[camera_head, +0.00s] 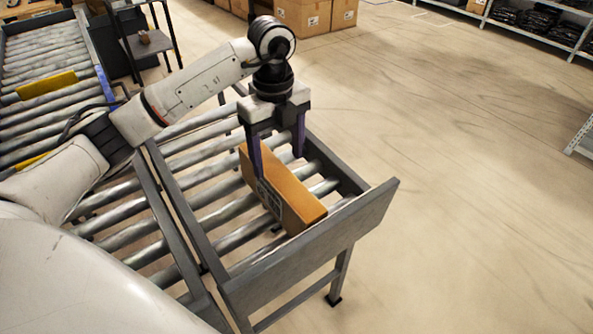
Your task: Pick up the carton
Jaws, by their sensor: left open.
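The carton (297,201) is a flat orange-brown box standing on its narrow edge on the roller conveyor (216,217), near the conveyor's end plate. A dark printed label shows on its left face. My left gripper (276,166) points down over the carton, open. Its two purple-grey fingers hang on either side of the carton's far part, one in front of the near face and one behind. I cannot tell whether either finger touches it. My right gripper is not in view.
The conveyor has a grey side rail and a raised end plate (318,246). Another roller conveyor (45,50) with yellow pieces is at upper left. Cardboard boxes (303,16) and shelves (540,22) stand at the back. The floor at right is clear.

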